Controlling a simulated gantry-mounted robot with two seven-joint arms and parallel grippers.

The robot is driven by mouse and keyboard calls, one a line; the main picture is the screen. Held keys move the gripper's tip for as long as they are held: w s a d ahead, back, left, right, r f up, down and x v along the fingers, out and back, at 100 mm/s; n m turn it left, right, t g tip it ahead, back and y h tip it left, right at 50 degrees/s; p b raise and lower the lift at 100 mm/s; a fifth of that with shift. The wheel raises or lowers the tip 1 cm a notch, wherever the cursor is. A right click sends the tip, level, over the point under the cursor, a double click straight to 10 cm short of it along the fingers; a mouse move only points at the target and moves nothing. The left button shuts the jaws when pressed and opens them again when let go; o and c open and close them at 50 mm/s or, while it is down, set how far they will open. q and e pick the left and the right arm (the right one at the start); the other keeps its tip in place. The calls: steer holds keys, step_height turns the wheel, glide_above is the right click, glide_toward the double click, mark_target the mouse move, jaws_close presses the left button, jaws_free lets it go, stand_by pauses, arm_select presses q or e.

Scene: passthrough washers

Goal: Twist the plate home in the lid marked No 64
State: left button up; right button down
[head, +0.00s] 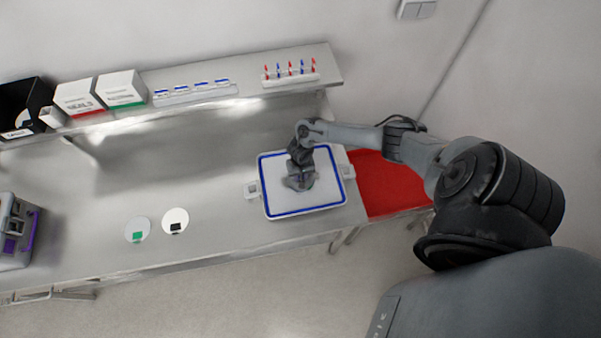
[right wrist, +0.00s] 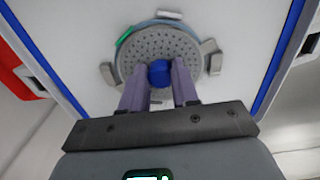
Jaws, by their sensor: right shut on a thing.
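The lid (head: 333,196) is a white square panel with a blue border, lying on the steel bench under my right gripper. It fills much of the right wrist view (right wrist: 85,62). A round grey perforated plate (right wrist: 190,48) with a blue knob (right wrist: 160,73) sits at the lid's middle. Grey tabs and one green mark stand around the plate's rim. My right gripper (right wrist: 159,82) is shut on the blue knob. In the head view my right gripper (head: 300,180) hides the plate. No number is legible on the lid. My left gripper is out of view.
Two round discs, one with a green mark (head: 137,229) and one with a black mark (head: 175,221), lie on the bench left of the lid. A shelf behind holds boxes (head: 122,89) and a rack of red and blue pegs (head: 290,78). A red surface (head: 385,184) is at right.

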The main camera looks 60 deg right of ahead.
steer(key=shift+m+p, duration=0.4)
steer(key=shift+p, duration=0.1)
steer(key=m, duration=0.2)
steer(key=shift+a+f+m, duration=0.1)
steer(key=shift+a+m, duration=0.05)
steer(key=shift+m, duration=0.75)
steer(key=shift+c, duration=1.4)
jaws_free()
steer(key=shift+r, duration=0.2)
steer(key=shift+r, duration=3.4)
